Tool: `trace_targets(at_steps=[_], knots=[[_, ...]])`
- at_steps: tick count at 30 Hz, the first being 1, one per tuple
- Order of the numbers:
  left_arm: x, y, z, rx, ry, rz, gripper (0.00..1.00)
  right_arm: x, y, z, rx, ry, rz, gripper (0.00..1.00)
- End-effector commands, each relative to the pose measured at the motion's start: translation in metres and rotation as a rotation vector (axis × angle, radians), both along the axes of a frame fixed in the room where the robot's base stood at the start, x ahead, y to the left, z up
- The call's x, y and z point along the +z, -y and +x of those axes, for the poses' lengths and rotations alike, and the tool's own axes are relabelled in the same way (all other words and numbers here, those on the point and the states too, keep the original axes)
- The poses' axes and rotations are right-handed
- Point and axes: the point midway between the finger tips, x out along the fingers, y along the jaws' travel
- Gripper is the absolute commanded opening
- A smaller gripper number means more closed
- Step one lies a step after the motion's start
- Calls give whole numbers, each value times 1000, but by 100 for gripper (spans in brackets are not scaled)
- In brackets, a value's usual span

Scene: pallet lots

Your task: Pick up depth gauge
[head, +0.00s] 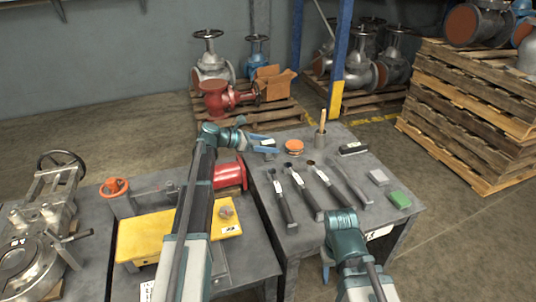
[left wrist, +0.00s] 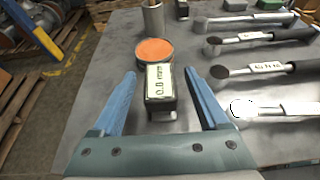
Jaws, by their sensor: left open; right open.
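The depth gauge (left wrist: 160,95) is a small dark block with a pale display reading "0.0 mm". It lies on the grey table (left wrist: 105,120) near its edge. In the head view the gauge (head: 268,143) is small and partly hidden by my left gripper (head: 261,143). In the left wrist view my left gripper (left wrist: 158,76) is open, with one blue finger on each side of the gauge and gaps between. My right gripper (head: 328,268) is low at the table's front edge; its fingers are mostly hidden behind its own wrist.
An orange-topped round tin (left wrist: 154,50) stands right behind the gauge, with a grey cup (head: 320,139) farther back. Several dark-headed, labelled tools (head: 281,200) lie to the right.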

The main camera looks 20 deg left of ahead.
Motion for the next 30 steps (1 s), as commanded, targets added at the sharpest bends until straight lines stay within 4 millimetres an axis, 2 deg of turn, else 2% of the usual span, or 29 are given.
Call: trace_targets(at_steps=[3,4,16,30], knots=[[1,0,0,0,0,0,78,1,0,0,0,0,0,50],[1,0,0,0,0,0,74,1,0,0,0,0,0,50],[1,-1,0,0,0,0,2,1,0,0,0,0,0,50],[1,-1,0,0,1,-1,0,1,0,0,0,0,0,50]])
